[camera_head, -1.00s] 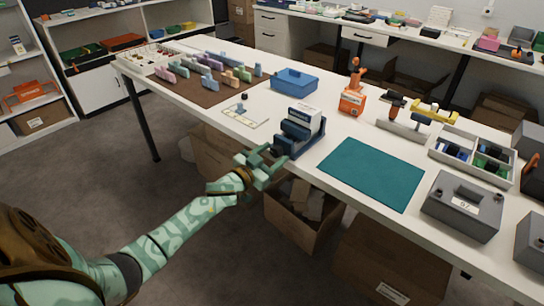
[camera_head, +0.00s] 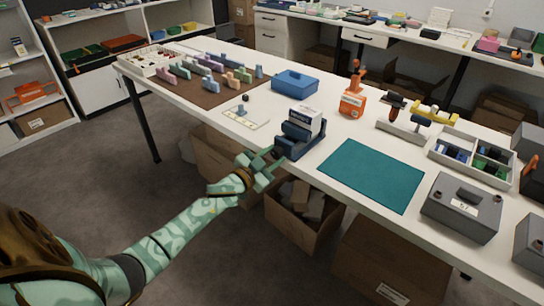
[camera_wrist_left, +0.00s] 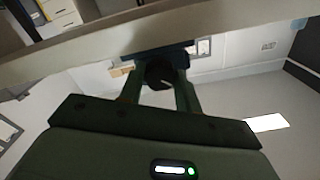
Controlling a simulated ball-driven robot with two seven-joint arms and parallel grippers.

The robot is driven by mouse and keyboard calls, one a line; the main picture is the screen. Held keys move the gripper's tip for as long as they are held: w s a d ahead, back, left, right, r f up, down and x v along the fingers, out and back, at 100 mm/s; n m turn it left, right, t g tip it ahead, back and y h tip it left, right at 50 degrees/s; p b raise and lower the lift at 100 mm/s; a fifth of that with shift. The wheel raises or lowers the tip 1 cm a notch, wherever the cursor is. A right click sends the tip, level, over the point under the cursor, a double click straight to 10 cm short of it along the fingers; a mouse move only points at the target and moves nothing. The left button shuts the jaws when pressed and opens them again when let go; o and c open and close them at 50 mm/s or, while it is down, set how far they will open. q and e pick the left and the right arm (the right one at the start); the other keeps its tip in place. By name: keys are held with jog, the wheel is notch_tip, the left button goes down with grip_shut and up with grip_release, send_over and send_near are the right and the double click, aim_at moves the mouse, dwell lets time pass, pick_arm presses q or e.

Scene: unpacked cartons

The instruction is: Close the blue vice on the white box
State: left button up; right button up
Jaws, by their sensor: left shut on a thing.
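The blue vice (camera_head: 297,148) stands at the front edge of the white table, its knob side facing my left arm. The white box (camera_head: 306,117) sits upright between the vice's jaws; whether both jaws touch it I cannot tell. My left gripper (camera_head: 274,158) is at the vice's near end, just off the table edge. In the left wrist view its fingers (camera_wrist_left: 160,88) are shut on a dark round knob (camera_wrist_left: 160,71), with part of the blue vice (camera_wrist_left: 183,53) behind it. My right gripper is not in view.
A teal mat (camera_head: 371,175) lies right of the vice and a small white plate (camera_head: 246,117) lies left of it. A blue container (camera_head: 295,82) stands behind. Open cartons (camera_head: 302,215) sit on the floor below the table edge (camera_wrist_left: 110,35).

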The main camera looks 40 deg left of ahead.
pick_arm(q)
jog(key=m, duration=0.4)
jog(key=shift+m, duration=0.3)
jog(key=m, duration=0.5)
jog(key=shift+f, duration=0.1)
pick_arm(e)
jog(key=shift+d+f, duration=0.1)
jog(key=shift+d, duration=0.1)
pick_arm(q)
jog(key=shift+m, duration=0.3)
jog(key=o, duration=1)
jog(key=shift+c, duration=0.2)
jog(key=s+a+p, duration=0.1)
jog(key=s+p, duration=0.2)
jog(key=s, duration=1.3)
jog(key=shift+s+a, duration=0.15)
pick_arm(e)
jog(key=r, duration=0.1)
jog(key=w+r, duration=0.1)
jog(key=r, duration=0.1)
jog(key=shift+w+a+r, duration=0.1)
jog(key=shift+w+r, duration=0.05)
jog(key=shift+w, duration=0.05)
